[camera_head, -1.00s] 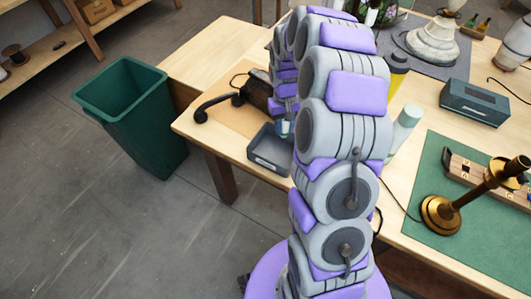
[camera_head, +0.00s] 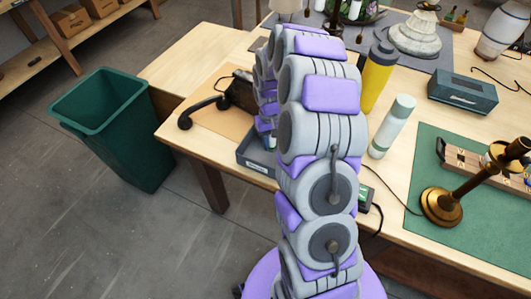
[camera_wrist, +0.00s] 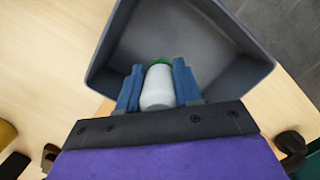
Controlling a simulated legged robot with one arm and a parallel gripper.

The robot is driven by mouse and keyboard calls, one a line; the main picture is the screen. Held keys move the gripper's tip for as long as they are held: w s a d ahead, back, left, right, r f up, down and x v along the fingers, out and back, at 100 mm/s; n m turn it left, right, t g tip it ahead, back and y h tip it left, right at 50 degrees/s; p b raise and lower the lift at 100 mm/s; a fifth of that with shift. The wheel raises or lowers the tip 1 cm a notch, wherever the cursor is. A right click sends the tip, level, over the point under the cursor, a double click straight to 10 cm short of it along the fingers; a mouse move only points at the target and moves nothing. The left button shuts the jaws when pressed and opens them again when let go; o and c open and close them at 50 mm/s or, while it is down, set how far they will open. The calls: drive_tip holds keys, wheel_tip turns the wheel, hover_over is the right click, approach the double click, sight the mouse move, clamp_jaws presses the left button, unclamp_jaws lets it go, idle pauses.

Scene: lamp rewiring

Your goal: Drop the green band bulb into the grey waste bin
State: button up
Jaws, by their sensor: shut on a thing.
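The grey waste bin (camera_head: 256,166) is a small open-topped box on the near left edge of the wooden table, partly hidden behind my arm. In the wrist view the bin (camera_wrist: 235,78) lies open beyond my fingers, its visible floor empty. My gripper (camera_wrist: 159,68) is shut on the green band bulb (camera_wrist: 158,90), a white bulb with a green band at its far end. The band shows against the bin's opening. The bulb is between the two blue fingers; its height above the bin is unclear. In the head view my arm hides most of the gripper and the bulb.
A large green bin (camera_head: 112,130) stands on the floor left of the table. A black curved handle-like object (camera_head: 205,108) lies left of the grey bin.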

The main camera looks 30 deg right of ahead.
drive_tip(key=shift+a+f, duration=0.15)
drive_tip(key=shift+f, duration=0.15)
drive_tip(key=o, duration=1.1)
drive_tip(key=shift+d, duration=0.2)
drive_tip(key=shift+c, duration=0.2)
drive_tip(key=shift+r, duration=0.1)
wheel_tip(320, 180, up, 17)
drive_tip(key=w+p, duration=0.2)
drive_tip(key=p, duration=0.1)
drive_tip(key=shift+w+d, duration=0.15)
drive_tip(key=shift+w, duration=0.2)
